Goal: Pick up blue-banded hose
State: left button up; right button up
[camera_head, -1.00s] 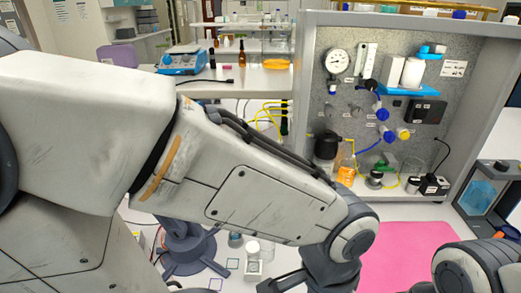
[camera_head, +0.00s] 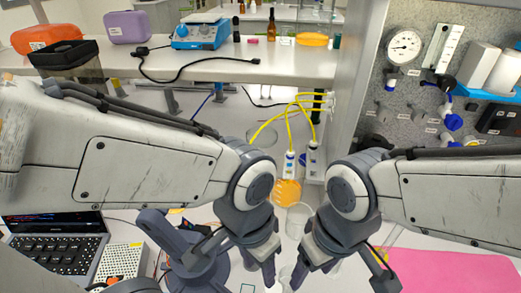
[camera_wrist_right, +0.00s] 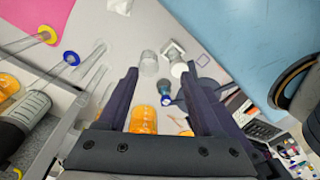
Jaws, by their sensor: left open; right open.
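In the right wrist view, a clear tube with a blue ring (camera_wrist_right: 72,58) lies at the upper left, beside one with a yellow ring (camera_wrist_right: 48,36). The blue-ringed tube best matches the blue-banded hose, but I cannot be sure. It is outside my right gripper, left of its fingers. My right gripper (camera_wrist_right: 159,70) is open and empty; it also shows in the head view (camera_head: 342,270). My left gripper (camera_head: 234,262) is open and low at centre left, close to the right one. In the head view my right arm hides the lower panel.
The grey panel (camera_head: 425,75) with gauge and fittings stands at right, above a pink mat (camera_head: 450,272). Glassware (camera_wrist_right: 148,63) and an orange-filled vessel (camera_wrist_right: 142,120) stand below my right gripper. Yellow cables (camera_head: 285,118) hang behind. A laptop (camera_head: 55,245) lies at left.

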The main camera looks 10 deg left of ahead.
jog(key=w+a+r+m+t, duration=0.1)
jog(key=w+a+m, duration=0.1)
jog(key=w, duration=0.4)
jog(key=w+a+r+m+t, duration=0.1)
jog(key=w+a+r, duration=0.1)
jog(key=w, duration=0.4)
jog(key=m+t+h+p, duration=0.2)
jog(key=m, duration=0.4)
send_near(290, 153)
jog(key=x, duration=0.1)
jog(key=p+x, duration=0.1)
jog(key=x, duration=0.2)
jog(key=shift+s+d+f, duration=0.2)
jog(key=shift+s+d, duration=0.05)
jog(key=shift+s, duration=0.15)
jog(key=p+x, duration=0.1)
jog(key=x, duration=0.1)
jog(key=p+x, duration=0.2)
jog(key=x, duration=0.1)
jog(key=shift+w+a+r+p, duration=0.1)
jog(key=shift+w+a+p, duration=0.05)
jog(key=shift+w+p, duration=0.2)
jog(key=shift+w+f, duration=0.15)
jog(key=shift+f, duration=0.15)
grip_shut()
